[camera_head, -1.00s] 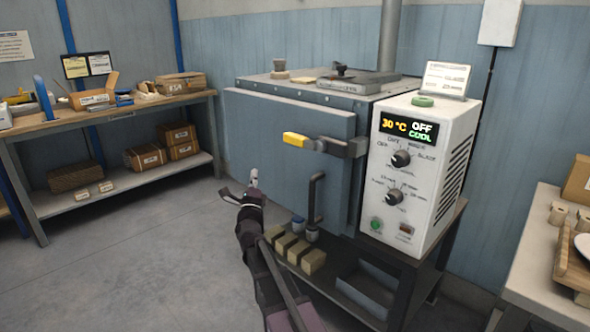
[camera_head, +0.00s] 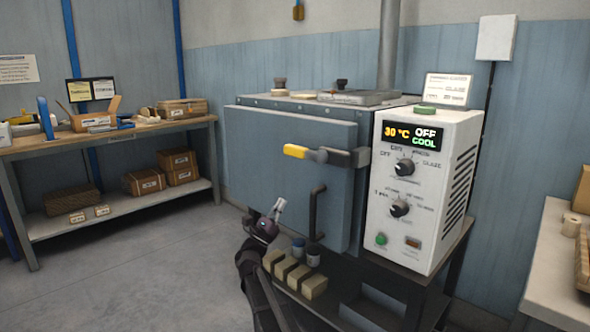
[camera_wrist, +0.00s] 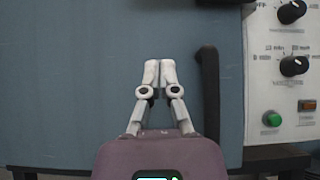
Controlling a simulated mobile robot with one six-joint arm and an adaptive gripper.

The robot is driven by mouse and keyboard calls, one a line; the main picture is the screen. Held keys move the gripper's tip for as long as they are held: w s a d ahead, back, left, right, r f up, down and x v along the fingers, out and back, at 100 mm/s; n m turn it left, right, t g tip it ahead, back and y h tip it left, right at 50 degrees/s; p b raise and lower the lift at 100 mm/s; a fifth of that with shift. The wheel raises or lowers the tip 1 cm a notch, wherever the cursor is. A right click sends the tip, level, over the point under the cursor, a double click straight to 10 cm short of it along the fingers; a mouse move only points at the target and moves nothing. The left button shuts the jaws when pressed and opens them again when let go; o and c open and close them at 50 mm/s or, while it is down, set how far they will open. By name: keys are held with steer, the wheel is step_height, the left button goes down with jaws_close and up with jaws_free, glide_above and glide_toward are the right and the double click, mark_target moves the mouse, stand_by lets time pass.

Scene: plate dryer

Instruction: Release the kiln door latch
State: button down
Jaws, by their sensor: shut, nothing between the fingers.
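The kiln door (camera_head: 275,170) is a blue-grey panel that looks shut against the kiln body. Its latch (camera_head: 318,154) is a dark bar across the door's right edge, with a yellow handle end (camera_head: 296,151) pointing left. A black vertical door handle (camera_head: 316,212) sits below the latch; it also shows in the wrist view (camera_wrist: 209,95), just right of my fingers. My gripper (camera_head: 277,207) is shut and empty, below the latch and left of the black handle. In the wrist view my gripper (camera_wrist: 159,68) has its fingertips together in front of the plain door. The latch is outside the wrist view.
A white control box (camera_head: 422,185) reads 30 °C, OFF, COOL and stands right of the door. A workbench (camera_head: 110,137) is at left, a table (camera_head: 552,260) at right. Floor at left is clear.

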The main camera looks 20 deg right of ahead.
mark_target(308, 152)
steer(key=shift+d+r, duration=0.1)
steer(key=shift+r, duration=0.05)
steer(key=shift+s+a+r+p+x, duration=0.1)
steer(key=shift+a+r+p+x, duration=0.25)
steer(key=shift+p+x, duration=1.65)
steer(key=shift+s+a+r+p+x, duration=0.1)
steer(key=shift+a+r+p+x, duration=0.2)
steer(key=shift+p+x, duration=1.65)
steer(key=shift+s+a+r+p+x, duration=0.1)
steer(key=shift+a+r+p+x, duration=0.25)
steer(key=shift+p+x, duration=1.6)
steer(key=shift+w+d+r+b, duration=0.15)
steer(key=shift+d+r+b, duration=0.05)
steer(key=shift+d+b, duration=0.15)
